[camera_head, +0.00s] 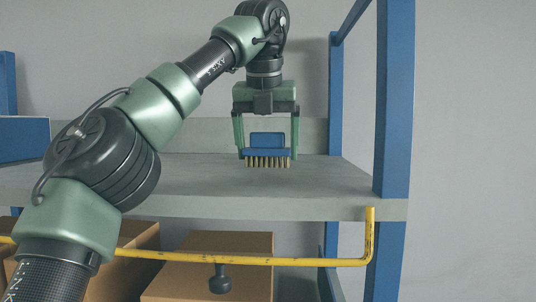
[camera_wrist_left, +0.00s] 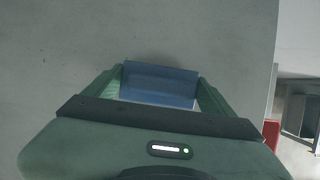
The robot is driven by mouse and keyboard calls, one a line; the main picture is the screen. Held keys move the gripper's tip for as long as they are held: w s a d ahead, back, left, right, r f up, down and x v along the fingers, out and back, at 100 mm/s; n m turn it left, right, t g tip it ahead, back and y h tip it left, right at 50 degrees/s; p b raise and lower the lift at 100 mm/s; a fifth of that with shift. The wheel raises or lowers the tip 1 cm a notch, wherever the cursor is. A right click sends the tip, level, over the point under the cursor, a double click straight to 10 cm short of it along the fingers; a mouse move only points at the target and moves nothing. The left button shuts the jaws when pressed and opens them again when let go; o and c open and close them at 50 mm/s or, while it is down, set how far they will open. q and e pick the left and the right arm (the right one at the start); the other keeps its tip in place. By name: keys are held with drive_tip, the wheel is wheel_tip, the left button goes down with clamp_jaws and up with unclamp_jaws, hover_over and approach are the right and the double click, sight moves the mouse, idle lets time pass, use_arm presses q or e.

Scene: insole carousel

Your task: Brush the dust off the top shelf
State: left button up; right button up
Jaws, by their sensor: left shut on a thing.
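My left gripper (camera_head: 267,140) comes down from above and is shut on a blue brush (camera_head: 267,141) with tan bristles pointing down. The brush is upright over the right part of the grey top shelf (camera_head: 190,178). I cannot tell whether the bristles touch the shelf. In the left wrist view the brush (camera_wrist_left: 160,84) sits between the two green fingers, with the grey shelf (camera_wrist_left: 60,50) behind it. No dust can be made out on the shelf. My right gripper is not in view.
Blue posts (camera_head: 394,100) frame the shelf's right end. A blue box-like thing (camera_head: 22,138) is at the far left. A yellow rail (camera_head: 240,261) runs below the shelf's front edge, before cardboard boxes (camera_head: 240,245). A red thing (camera_wrist_left: 271,134) shows in the left wrist view.

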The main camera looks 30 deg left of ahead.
use_arm(q)
drive_tip(key=shift+s+d, duration=0.25)
drive_tip(key=shift+s+d+f+b, duration=0.2)
drive_tip(key=shift+s+d+b, duration=0.15)
drive_tip(key=shift+s+b, duration=0.25)
drive_tip(key=shift+s+d+r, duration=0.1)
drive_tip(key=shift+s+d, duration=0.15)
drive_tip(key=shift+s, duration=0.25)
drive_tip(key=shift+s+d+r, duration=0.1)
drive_tip(key=shift+s+d, duration=0.1)
drive_tip(key=shift+s, duration=0.3)
drive_tip(key=shift+s+d+f+b, duration=0.15)
drive_tip(key=shift+s+d+b, duration=0.2)
drive_tip(key=shift+s+b, duration=0.15)
drive_tip(key=shift+s+d, duration=0.45)
drive_tip(key=shift+s, duration=0.4)
drive_tip(key=shift+s+d, duration=0.45)
drive_tip(key=shift+s, duration=0.4)
drive_tip(key=shift+s+d, duration=0.3)
drive_tip(key=shift+s, duration=0.3)
drive_tip(key=shift+s+d, duration=0.3)
drive_tip(key=shift+s, duration=0.25)
drive_tip(key=shift+w, duration=0.1)
